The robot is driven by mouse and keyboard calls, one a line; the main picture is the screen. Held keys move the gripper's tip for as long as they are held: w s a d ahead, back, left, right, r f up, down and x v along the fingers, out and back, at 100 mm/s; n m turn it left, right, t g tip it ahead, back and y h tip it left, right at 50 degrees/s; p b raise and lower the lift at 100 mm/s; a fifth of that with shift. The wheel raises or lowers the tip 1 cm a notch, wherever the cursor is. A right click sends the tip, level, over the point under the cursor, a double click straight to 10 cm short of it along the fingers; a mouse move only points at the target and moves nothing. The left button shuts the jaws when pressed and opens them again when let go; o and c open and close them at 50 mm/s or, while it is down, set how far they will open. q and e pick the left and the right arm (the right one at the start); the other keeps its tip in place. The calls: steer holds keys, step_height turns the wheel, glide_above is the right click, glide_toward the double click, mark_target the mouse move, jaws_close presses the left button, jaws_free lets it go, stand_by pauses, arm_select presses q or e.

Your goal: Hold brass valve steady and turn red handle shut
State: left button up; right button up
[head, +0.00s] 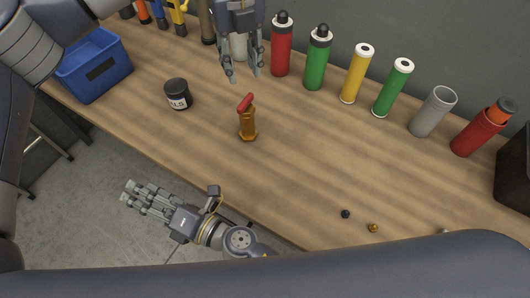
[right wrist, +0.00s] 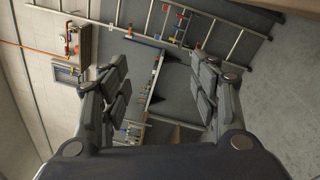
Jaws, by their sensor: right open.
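The brass valve (head: 248,125) stands upright on the wooden workbench (head: 310,170), with its red handle (head: 245,102) tilted on top. My left gripper (head: 243,77) points down just behind and above the valve, apart from it; its fingers are spread and nothing shows between them. My right gripper (head: 128,194) is off the front edge of the bench, lower left of the valve, pointing left. It is open and empty, with its spread fingers also seen in the right wrist view (right wrist: 160,88). The valve does not show in the right wrist view.
A black jar (head: 177,94) stands left of the valve. A blue bin (head: 93,66) is at the bench's left end. Several coloured cylinders, one a red one (head: 281,45), line the back. Small black (head: 346,214) and brass (head: 373,228) pieces lie near the front edge.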

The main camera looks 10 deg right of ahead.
mark_target(251, 129)
steer(key=w+d+n+t+h, duration=0.1)
steer(key=w+d, duration=0.1)
steer(key=d, duration=0.2)
steer(key=w+d+t+h, duration=0.1)
steer(key=w+d+t, duration=0.1)
steer(key=d, duration=0.1)
steer(key=w+d+r+n+t+h, duration=0.1)
steer(key=w+d+t+h, duration=0.1)
steer(key=w+d, duration=0.1)
steer(key=shift+w+d+n, duration=0.1)
steer(key=shift+d+n, duration=0.2)
steer(key=shift+d, duration=0.55)
steer(key=d+f+n+h, duration=0.1)
steer(key=d+h, duration=0.1)
steer(key=d, duration=0.3)
steer(key=w+d+f+n+t+h, duration=0.1)
steer(key=d+h, duration=0.1)
steer(key=d, duration=0.3)
steer(key=w+d+f+n+t+h, duration=0.1)
steer(key=d, duration=0.4)
steer(key=shift+d+f+n+h, duration=0.1)
steer(key=shift+d+n+h, duration=0.1)
steer(key=shift+n+h, duration=0.2)
steer(key=x, duration=1)
steer(key=shift+w, duration=0.4)
steer(key=shift+c, duration=0.6)
jaws_close()
